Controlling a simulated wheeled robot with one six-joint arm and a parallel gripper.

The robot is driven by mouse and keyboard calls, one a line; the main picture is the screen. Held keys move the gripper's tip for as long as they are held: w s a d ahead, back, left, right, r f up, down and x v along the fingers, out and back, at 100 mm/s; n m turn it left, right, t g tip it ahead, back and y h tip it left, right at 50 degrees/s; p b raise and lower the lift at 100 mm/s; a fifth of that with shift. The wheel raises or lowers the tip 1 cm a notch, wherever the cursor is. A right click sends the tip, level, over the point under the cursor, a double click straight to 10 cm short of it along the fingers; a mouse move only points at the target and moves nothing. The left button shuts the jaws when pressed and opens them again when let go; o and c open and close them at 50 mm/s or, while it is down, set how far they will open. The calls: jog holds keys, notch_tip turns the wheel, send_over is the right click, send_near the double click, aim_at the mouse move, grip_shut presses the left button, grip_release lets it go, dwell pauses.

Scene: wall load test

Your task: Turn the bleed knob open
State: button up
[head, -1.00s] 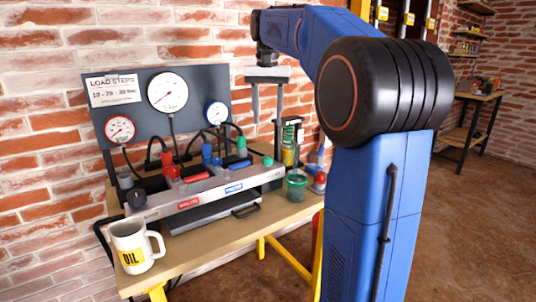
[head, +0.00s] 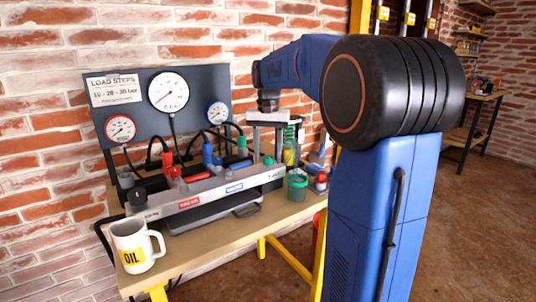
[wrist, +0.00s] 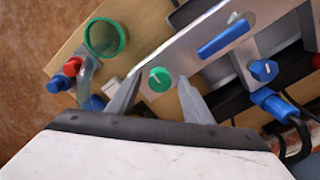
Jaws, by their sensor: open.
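A round green knob with a white pointer mark (wrist: 159,79) sits on the light metal panel (wrist: 165,48); I take it as the bleed knob, though no label on it is readable. In the head view the knob (head: 267,160) is small, at the right end of the panel. My gripper (wrist: 159,82) is open, pointing down, one fingertip on each side of the knob. The head view also shows my gripper (head: 267,155) low over the panel's right end. I cannot tell whether the fingers touch the knob.
A green cup (head: 297,187) and small red and blue items stand to the right. A mug (head: 135,246) stands at the bench's front left. Gauges (head: 168,92) and hoses are behind.

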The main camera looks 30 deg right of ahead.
jog(key=c, duration=1.1)
jog(key=shift+o, duration=0.2)
jog(key=shift+n, duration=0.3)
jog(key=n, duration=0.8)
jog(key=shift+n, duration=0.4)
jog(key=n, duration=0.4)
jog(key=shift+n, duration=2.2)
